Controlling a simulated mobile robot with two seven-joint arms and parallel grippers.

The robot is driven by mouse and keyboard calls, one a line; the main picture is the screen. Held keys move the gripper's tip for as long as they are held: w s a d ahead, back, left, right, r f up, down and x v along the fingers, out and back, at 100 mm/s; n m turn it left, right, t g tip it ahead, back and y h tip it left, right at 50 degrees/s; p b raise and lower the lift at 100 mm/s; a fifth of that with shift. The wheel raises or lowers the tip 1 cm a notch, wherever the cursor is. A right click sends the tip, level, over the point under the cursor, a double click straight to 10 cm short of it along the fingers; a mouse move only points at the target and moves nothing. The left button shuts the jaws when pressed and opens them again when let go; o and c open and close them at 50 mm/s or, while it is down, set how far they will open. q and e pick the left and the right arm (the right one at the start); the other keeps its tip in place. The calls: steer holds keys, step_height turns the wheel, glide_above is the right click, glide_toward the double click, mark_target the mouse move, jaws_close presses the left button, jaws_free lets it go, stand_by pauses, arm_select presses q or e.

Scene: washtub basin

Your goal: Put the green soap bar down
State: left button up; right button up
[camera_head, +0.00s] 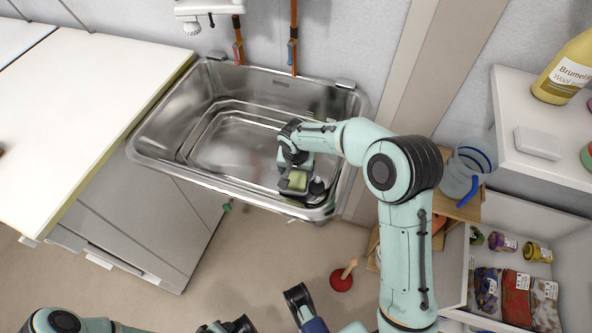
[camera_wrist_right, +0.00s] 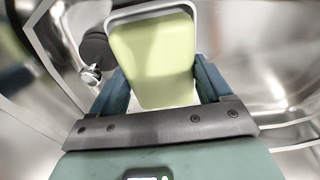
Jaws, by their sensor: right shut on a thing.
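The green soap bar (camera_head: 298,181) is in my right gripper (camera_head: 294,178), low inside the metal basin (camera_head: 222,150) near its front right corner. In the right wrist view the pale green bar (camera_wrist_right: 152,58) lies between the two blue fingers of the gripper (camera_wrist_right: 160,80), which is shut on it. A pale rim shows around the bar's far end. I cannot tell whether the bar touches the basin floor. Parts of my left arm (camera_head: 60,320) show at the bottom edge of the head view; its finger opening cannot be made out.
A dark round fitting (camera_head: 317,187) is close to the right of the bar. The basin's left and middle floor is clear. A white counter (camera_head: 85,110) is at left. A shelf (camera_head: 540,125) with a yellow bottle (camera_head: 567,72) is at right. A red plunger (camera_head: 342,279) stands on the floor.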

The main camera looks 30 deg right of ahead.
mark_target(296, 177)
arm_select(q)
steer(key=shift+w+a+f, duration=0.1)
steer(key=shift+f, duration=0.1)
arm_select(e)
steer(key=shift+s+f, duration=0.25)
steer(key=shift+f, duration=0.35)
steer(key=shift+s+f, duration=0.2)
steer(key=shift+f, duration=0.4)
steer(key=o, duration=0.9)
steer(key=shift+o, duration=0.2)
steer(key=shift+r, duration=0.2)
arm_select(q)
steer(key=s+d+r+g+p, duration=0.1)
steer(key=s+d+r+p, duration=0.1)
steer(key=s+r+p, duration=0.1)
steer(key=shift+s+d+r+g+h, duration=0.3)
steer(key=shift+s+r, duration=0.3)
steer(key=shift+s, duration=0.25)
arm_select(e)
step_height(296, 177, up, 13)
steer(key=a, duration=0.1)
steer(key=shift+s, duration=0.35)
arm_select(q)
steer(key=shift+a, duration=0.1)
